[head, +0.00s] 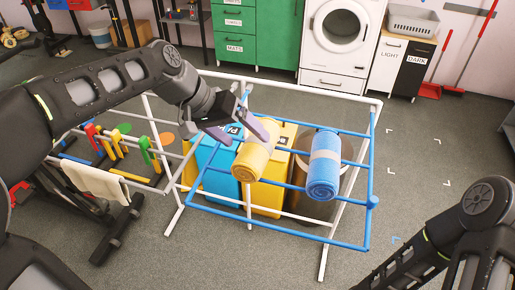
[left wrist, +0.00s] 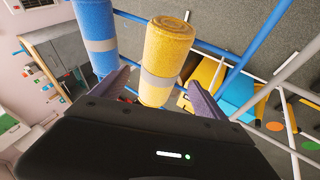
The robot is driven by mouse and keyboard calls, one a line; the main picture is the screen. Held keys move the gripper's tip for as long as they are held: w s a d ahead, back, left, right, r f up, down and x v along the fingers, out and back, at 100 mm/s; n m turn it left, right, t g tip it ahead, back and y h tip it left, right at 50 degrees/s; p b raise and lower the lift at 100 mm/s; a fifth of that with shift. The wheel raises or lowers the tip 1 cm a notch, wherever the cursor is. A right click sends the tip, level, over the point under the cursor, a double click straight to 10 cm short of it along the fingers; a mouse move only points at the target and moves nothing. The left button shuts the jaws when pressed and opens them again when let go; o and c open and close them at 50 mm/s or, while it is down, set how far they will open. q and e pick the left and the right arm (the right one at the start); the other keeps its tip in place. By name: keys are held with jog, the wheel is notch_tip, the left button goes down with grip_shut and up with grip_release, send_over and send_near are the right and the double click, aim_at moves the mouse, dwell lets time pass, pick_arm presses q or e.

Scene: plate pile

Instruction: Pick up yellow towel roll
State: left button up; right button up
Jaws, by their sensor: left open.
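The yellow towel roll (head: 250,160), with a pale band round its middle, lies across the blue bars of the drying rack (head: 367,180). My left gripper (head: 244,134) is at the roll's far end, its purple fingers open. In the left wrist view the yellow roll (left wrist: 167,50) runs between the spread fingers of the left gripper (left wrist: 158,88), one finger on each side. I cannot tell whether they touch it.
A blue towel roll (head: 323,178) with a grey band lies just right of the yellow one; it also shows in the left wrist view (left wrist: 97,35). Blue and yellow bins (head: 268,198) and a brown basket stand under the rack. A cream towel (head: 90,181) hangs at left.

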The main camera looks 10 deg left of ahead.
aim_at(250, 143)
pick_arm(q)
jog(key=p+x, duration=0.1)
jog(key=x, duration=0.4)
jog(key=shift+f, duration=0.15)
jog(key=shift+c, duration=0.3)
dwell(0.3)
jog(key=c, duration=1.5)
jog(key=shift+c, duration=0.2)
notch_tip(250, 143, up, 10)
jog(key=shift+r, duration=0.1)
